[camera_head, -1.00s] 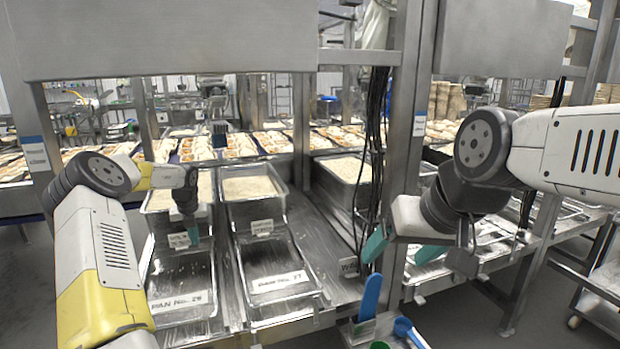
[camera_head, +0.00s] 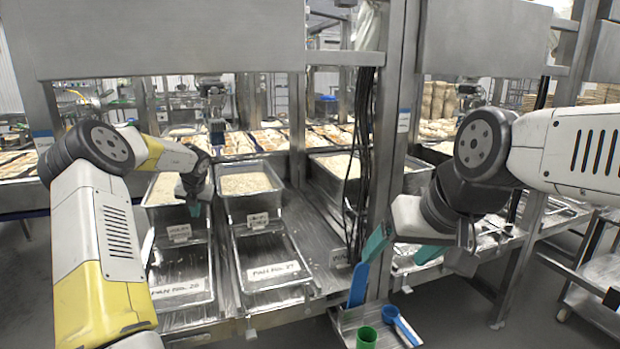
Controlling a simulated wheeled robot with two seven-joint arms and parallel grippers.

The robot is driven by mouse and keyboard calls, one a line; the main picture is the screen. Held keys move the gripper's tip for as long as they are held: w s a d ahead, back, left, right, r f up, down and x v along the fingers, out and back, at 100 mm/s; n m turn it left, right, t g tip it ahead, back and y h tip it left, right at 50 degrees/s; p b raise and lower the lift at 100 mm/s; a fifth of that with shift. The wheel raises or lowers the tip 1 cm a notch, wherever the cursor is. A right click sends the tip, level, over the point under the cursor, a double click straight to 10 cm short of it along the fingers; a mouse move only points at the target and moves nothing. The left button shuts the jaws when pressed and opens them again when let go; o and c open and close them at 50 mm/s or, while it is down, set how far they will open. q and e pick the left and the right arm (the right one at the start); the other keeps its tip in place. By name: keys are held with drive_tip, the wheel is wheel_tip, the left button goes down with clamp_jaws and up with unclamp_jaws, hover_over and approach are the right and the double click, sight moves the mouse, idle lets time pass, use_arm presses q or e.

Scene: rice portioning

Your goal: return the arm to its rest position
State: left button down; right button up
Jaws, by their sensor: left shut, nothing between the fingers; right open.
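My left arm comes in from the left, bent at a dark elbow joint. My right arm comes in from the right. My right gripper (camera_head: 402,250) is open and empty, with one teal finger up by the steel post and the other lower and to the right. It hangs above and behind the small utensil tray (camera_head: 340,319).
Pans of rice (camera_head: 246,183) stand behind empty labelled pans (camera_head: 270,271). The small tray holds a blue scraper (camera_head: 358,286), a blue scoop (camera_head: 401,325) and a green cup (camera_head: 366,338). A steel post (camera_head: 391,130) with black cables rises between my arms.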

use_arm(q)
drive_tip(key=d+r+m+t+h, duration=0.1)
drive_tip(key=d+r+m+t, duration=0.3)
drive_tip(key=d+r+m, duration=0.55)
drive_tip(key=d+r+m+t, duration=0.4)
drive_tip(key=d+r, duration=0.1)
drive_tip(key=r, duration=1)
drive_tip(key=s+d+r+m+h, duration=0.3)
drive_tip(key=s+d+r+m, duration=0.2)
drive_tip(key=s+d+m, duration=0.25)
drive_tip(key=s+d+f+m+g+h, duration=0.1)
drive_tip(key=s+d+m+h, duration=0.2)
drive_tip(key=s, duration=0.5)
drive_tip(key=s+d+f+m+g, duration=0.1)
drive_tip(key=s+d+m, duration=0.3)
drive_tip(key=s+m, duration=0.3)
drive_tip(key=s+a+f+m+g, duration=0.1)
drive_tip(key=s+f+m, duration=0.1)
drive_tip(key=s, duration=0.5)
drive_tip(key=s+a+f+m+g+y, duration=0.1)
drive_tip(key=s+a+f+m+g, duration=0.1)
drive_tip(key=s+f, duration=0.3)
drive_tip(key=s+a+f+m+g, duration=0.2)
drive_tip(key=s+f, duration=0.2)
drive_tip(key=s, duration=0.7)
drive_tip(key=shift+s+f+y, duration=0.15)
drive_tip(key=shift+f+y, duration=0.05)
drive_tip(key=shift+y, duration=0.1)
